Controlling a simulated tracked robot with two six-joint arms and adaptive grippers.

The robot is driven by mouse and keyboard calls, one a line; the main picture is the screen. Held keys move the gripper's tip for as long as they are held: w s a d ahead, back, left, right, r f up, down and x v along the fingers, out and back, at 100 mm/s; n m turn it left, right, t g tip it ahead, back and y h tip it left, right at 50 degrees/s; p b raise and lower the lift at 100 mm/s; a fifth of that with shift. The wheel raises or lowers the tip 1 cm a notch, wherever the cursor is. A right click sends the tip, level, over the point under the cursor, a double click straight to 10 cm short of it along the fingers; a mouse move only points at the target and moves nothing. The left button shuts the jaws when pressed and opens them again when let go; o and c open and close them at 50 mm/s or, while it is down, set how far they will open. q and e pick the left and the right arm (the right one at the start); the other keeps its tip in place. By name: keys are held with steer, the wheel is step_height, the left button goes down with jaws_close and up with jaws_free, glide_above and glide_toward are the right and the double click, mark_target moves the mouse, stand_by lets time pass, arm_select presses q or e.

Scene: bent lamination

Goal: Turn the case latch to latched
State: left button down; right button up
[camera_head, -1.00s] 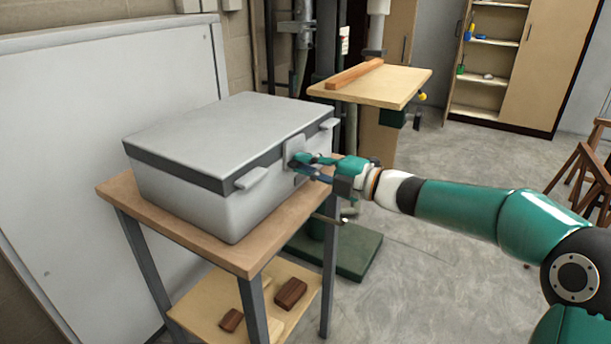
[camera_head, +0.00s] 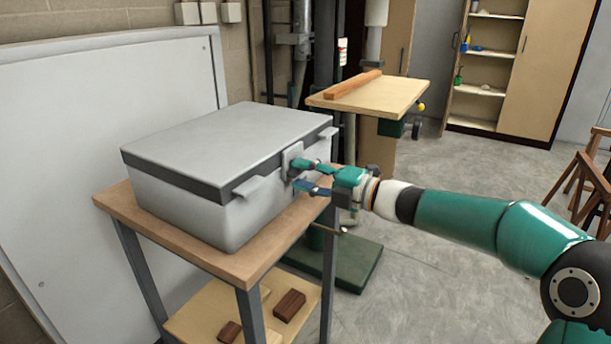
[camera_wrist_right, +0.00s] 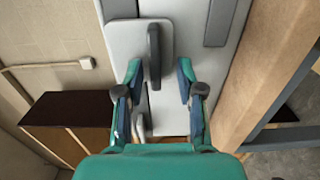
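The light grey case (camera_head: 225,140) with a dark band under its lid sits closed on a wooden-topped stand. Its latch has a pale plate (camera_head: 291,157) on the front face. In the right wrist view, the dark grey latch handle (camera_wrist_right: 154,50) stands upright in the picture on the pale plate (camera_wrist_right: 130,42). My right gripper (camera_head: 301,174) is at the latch with its fingers spread. In the wrist view the fingertips (camera_wrist_right: 158,78) lie either side of the handle's lower end, with visible gaps. The left gripper is out of view.
Grey lugs (camera_head: 256,187) stick out from the case front on both sides of the latch. The stand's wooden top (camera_head: 262,262) has a narrow margin before the case. A drill table (camera_head: 385,92) with a wooden bar stands behind. Open floor (camera_head: 450,270) lies to the right.

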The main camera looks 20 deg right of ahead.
steer(key=shift+r, duration=0.1)
steer(key=shift+s+d, duration=0.5)
steer(key=v, duration=1)
steer(key=shift+s, duration=0.35)
steer(key=shift+d, duration=0.15)
